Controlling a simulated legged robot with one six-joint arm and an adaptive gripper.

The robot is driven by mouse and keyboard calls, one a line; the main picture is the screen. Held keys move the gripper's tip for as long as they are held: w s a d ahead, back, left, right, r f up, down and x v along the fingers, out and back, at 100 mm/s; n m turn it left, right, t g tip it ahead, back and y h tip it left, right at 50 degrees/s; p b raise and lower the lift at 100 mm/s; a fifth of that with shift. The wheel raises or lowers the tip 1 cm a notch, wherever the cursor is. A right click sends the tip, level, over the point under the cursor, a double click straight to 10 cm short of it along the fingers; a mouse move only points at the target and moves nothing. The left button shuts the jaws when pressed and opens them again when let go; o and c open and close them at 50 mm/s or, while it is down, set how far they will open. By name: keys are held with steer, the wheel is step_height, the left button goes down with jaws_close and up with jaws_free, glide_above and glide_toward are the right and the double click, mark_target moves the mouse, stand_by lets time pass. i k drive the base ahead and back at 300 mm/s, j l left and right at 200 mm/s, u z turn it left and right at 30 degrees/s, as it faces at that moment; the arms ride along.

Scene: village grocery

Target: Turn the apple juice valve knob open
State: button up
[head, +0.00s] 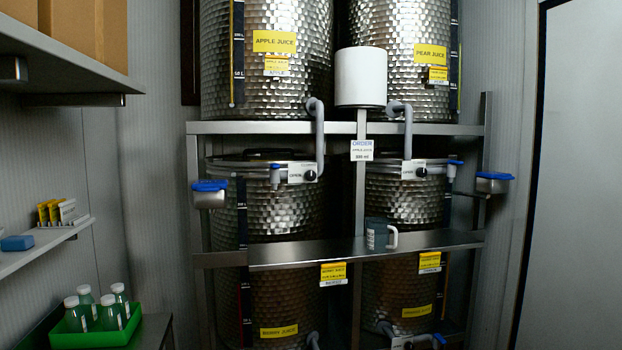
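The apple juice tank, a dimpled steel drum with a yellow APPLE JUICE label (274,41), stands at the upper left of the steel rack. A grey pipe (319,140) comes down from it to a white valve plate (296,172) with printed lettering. The apple juice valve knob (311,176) is small, dark and round, at the plate's right end. Its exact turn is too small to tell. A spout with a blue top (276,177) hangs left of the plate. My gripper is not in view.
The similar pear juice valve (413,170) is to the right. A grey mug (378,234) stands on the lower steel shelf (300,257). Blue-lidded containers (209,194) flank the rack. A green tray (60,338) of bottles and wall shelves are at left.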

mark_target(310, 175)
steer(key=i+j+u, duration=0.25)
steer(key=i+u, duration=0.25)
steer(key=i+j, duration=0.15)
steer(key=i, duration=0.35)
steer(key=i+j, duration=0.1)
steer(key=i, duration=0.4)
